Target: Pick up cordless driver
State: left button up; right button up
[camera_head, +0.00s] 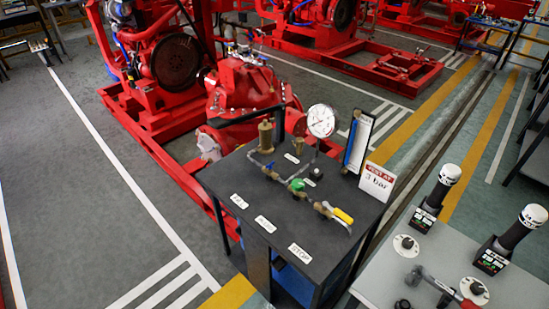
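I cannot single out a cordless driver with certainty. On the grey-white table (386,271) at the lower right lies a grey tool with a red part (448,287); its lower end is cut off by the picture edge, so its kind is unclear. Two black upright devices with white tops and lit displays, one farther back (437,196) and one nearer at the right edge (511,240), stand on the same table. Neither my left nor my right gripper shows.
A dark test bench (230,180) with piping, a round gauge (321,120) and a "TEST AT 3 bar" sign (377,182) stands left of the table. Red pumpsets (160,70) fill the back. Two white discs (406,245) lie on the table. Open floor (60,220) spreads at the left.

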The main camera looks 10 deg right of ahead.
aim_at(533, 216)
jog(key=z, duration=1.95)
